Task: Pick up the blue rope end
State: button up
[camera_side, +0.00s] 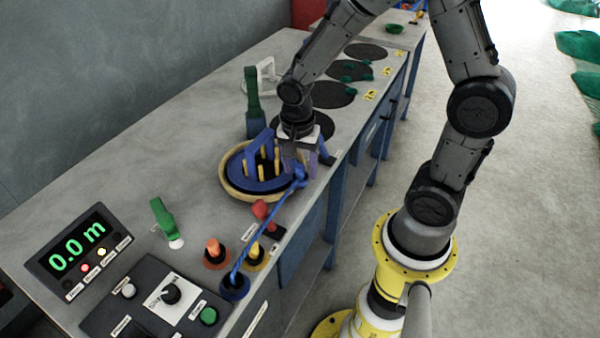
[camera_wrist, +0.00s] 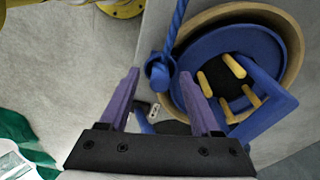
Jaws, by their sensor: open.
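The blue rope (camera_side: 267,226) runs from a dark blue holder (camera_side: 235,287) at the table's front edge up to my gripper (camera_side: 301,170). Its end (camera_side: 300,179), a thick blue knot or loop, is just below my fingers. In the wrist view the rope (camera_wrist: 174,30) comes in from the top, and its end (camera_wrist: 158,74) appears between the tips of my open purple fingers (camera_wrist: 158,84). I cannot tell whether either finger touches it.
A round wooden-rimmed base (camera_side: 226,185) with a blue disc, yellow pegs and a blue frame is close beside my gripper. Orange (camera_side: 215,252) and yellow (camera_side: 256,256) holders, a control panel (camera_side: 150,305) and a display (camera_side: 80,250) stand nearer. Black round pads (camera_side: 331,94) lie behind.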

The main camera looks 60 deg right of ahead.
grip_shut()
dwell(0.5)
